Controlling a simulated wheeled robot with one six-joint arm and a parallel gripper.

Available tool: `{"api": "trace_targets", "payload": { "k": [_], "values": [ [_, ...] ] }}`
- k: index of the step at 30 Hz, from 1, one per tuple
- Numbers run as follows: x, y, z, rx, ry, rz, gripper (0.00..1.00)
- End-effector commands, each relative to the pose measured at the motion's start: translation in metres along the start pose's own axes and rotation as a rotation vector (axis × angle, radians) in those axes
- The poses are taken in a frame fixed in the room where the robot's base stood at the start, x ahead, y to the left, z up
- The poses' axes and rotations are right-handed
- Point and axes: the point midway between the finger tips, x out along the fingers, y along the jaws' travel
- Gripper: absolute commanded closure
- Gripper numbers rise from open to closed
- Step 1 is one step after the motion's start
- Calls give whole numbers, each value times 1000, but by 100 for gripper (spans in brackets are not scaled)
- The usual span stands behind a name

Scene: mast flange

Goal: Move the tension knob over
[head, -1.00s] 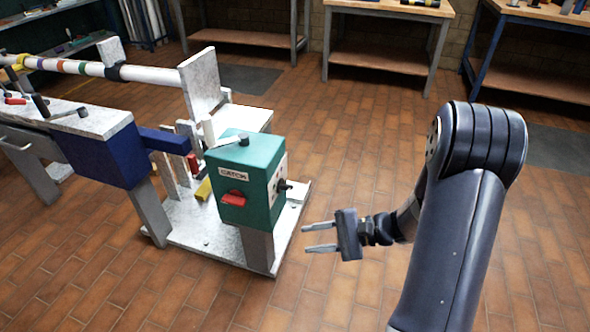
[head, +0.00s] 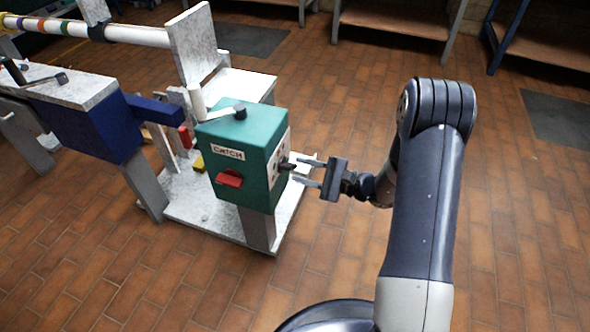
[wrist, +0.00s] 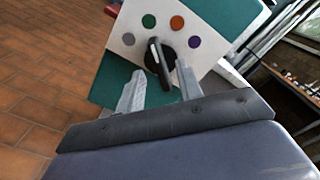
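The tension knob (head: 287,165) is black and sits on the white side plate of the green box (head: 243,135). In the wrist view the knob (wrist: 159,62) has a pale line along its bar and lies among several coloured dots: grey, green, orange and purple. My gripper (head: 304,171) is open in front of that plate, its fingers pointing at the knob. In the wrist view the two fingertips (wrist: 160,82) stand apart on either side of the lower end of the knob's bar. I cannot tell whether either finger touches it.
The green box carries a red knob (head: 229,179), a label reading "CATCH" and a lever (head: 238,110) on top. A blue block (head: 85,122) and a white bar with coloured bands (head: 135,34) are at left.

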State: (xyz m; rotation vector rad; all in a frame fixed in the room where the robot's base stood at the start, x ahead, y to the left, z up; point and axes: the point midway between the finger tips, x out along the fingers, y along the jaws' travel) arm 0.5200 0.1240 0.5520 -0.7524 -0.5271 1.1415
Motion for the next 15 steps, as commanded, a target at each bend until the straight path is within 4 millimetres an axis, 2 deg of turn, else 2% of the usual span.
{"api": "trace_targets", "payload": {
  "k": [3,6,15],
  "values": [
    [16,1,0,0,-3,2,65],
    [24,1,0,0,-1,1,65],
    [28,0,0,0,1,0,65]
  ]
}}
